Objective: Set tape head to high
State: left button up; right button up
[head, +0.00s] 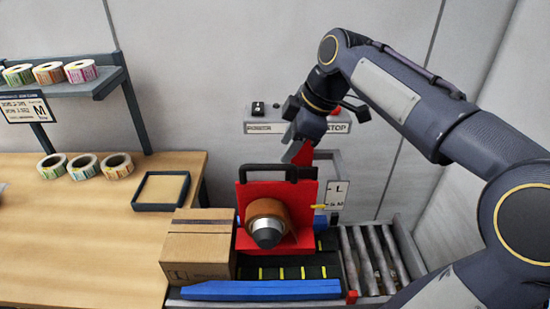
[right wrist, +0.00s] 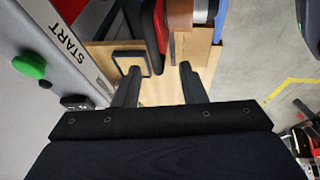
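The tape head (head: 250,228) is a red plate with a brown tape roll (head: 268,220) on its front and a black handle bar (head: 262,168) along its top. A yellow pointer (head: 318,206) at its right side is beside a white plate marked L (head: 338,195). My right gripper (head: 300,150) is above and behind the right end of the handle, and its fingers are partly hidden there. In the right wrist view, its two dark fingers (right wrist: 159,72) are spread with nothing gripped between them. The red plate lies beyond them. My left gripper is not in view.
A cardboard box (head: 197,250) stands left of the tape head on the conveyor, behind a blue rail (head: 260,289). Metal rollers (head: 367,260) lie to the right. A button panel (head: 262,127) is on the wall behind. A wooden table (head: 75,235) extends left.

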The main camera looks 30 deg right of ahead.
aim_at(273, 165)
jog(key=shift+n, duration=0.3)
jog(key=shift+w+d+p+x, duration=0.1)
jog(key=shift+w+p+x, duration=0.05)
jog(key=shift+x, duration=1.1)
jog(key=shift+w+d+p+x, duration=0.1)
jog(key=shift+w+x, duration=0.05)
jog(key=shift+x, duration=1.1)
jog(key=shift+w+d+p+x, duration=0.1)
jog(key=shift+w+p+x, duration=0.1)
jog(key=shift+x, duration=1)
jog(key=shift+r, duration=0.1)
jog(key=shift+c, duration=0.4)
grip_shut()
